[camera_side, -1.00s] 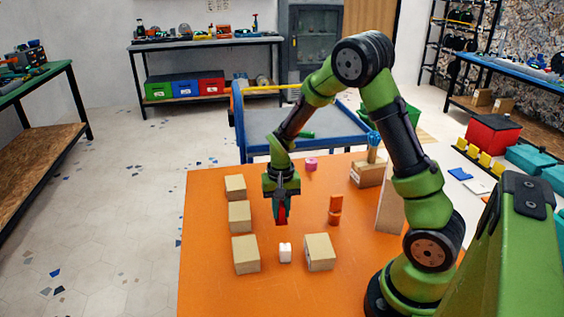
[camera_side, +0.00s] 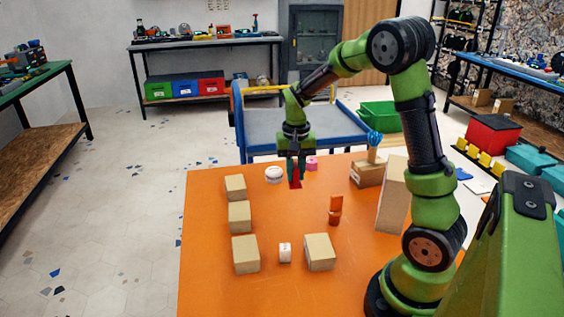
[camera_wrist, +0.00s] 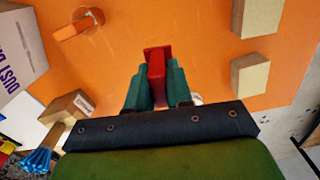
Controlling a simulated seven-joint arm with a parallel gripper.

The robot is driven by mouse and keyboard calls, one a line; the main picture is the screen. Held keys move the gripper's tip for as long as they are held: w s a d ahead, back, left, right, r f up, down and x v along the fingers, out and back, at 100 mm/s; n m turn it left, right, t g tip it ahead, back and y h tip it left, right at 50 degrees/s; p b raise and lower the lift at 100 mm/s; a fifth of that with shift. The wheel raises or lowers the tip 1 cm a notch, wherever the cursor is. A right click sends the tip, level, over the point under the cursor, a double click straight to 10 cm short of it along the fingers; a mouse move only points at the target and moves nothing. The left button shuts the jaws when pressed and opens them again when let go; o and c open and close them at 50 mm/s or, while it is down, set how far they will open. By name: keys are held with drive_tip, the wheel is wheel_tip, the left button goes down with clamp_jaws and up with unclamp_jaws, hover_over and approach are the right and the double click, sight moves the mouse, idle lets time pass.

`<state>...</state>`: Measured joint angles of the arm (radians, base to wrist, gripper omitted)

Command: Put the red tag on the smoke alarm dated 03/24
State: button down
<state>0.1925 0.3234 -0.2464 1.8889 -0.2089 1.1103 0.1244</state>
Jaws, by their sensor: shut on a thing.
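My gripper (camera_side: 295,178) is shut on the red tag (camera_side: 296,183) and holds it over the far part of the orange table. In the wrist view the red tag (camera_wrist: 156,64) sits between the two teal fingers. A white round object (camera_side: 274,174), which looks like a smoke alarm, lies just left of my gripper in the side view. No date is readable on either white object. I cannot tell whether the tag touches anything.
Several cardboard boxes stand on the table, among them one at the left (camera_side: 236,187) and one at the front (camera_side: 320,252). An orange item (camera_side: 335,210) stands right of centre. A pink ring-like object (camera_side: 311,163) is close behind my gripper. The table's middle (camera_side: 290,218) is clear.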

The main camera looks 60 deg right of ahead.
drive_tip(key=d, duration=0.3)
drive_tip(key=n, duration=0.1)
hover_over(274, 170)
drive_tip(key=shift+f, duration=0.85)
drive_tip(key=shift+d+f, duration=0.1)
drive_tip(key=shift+f, duration=1.65)
drive_tip(key=shift+f, duration=0.1)
drive_tip(key=c, duration=1.5)
unclamp_jaws()
drive_tip(key=shift+f, duration=0.1)
drive_tip(key=o, duration=0.5)
